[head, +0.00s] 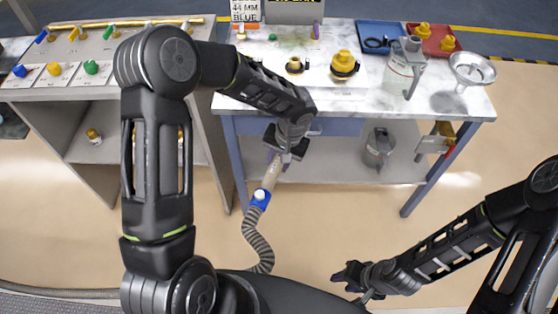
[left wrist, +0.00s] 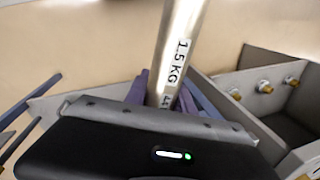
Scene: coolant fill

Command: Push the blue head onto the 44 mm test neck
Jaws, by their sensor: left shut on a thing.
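My left gripper (head: 280,160) hangs in front of the bench and is shut on a pale tubular wand (head: 271,175). The wand has a blue fitting (head: 259,201) at its lower end, joined to a grey ribbed hose. In the left wrist view the wand (left wrist: 183,45) runs between the fingers and bears a "1.5 KG" label. A sign reading "44 MM BLUE" (head: 245,14) stands at the back of the bench; I cannot tell which fitting is the 44 mm test neck. My right gripper (head: 348,276) is low over the floor, away from the bench; its finger gap is unclear.
The marble-topped bench (head: 455,110) holds yellow-topped fittings (head: 344,64), a clear jug (head: 400,72), a funnel (head: 472,69), a blue tray (head: 371,31) and a red tray (head: 435,33). A grey can (head: 379,147) stands on its lower shelf. The left counter holds coloured caps (head: 54,69).

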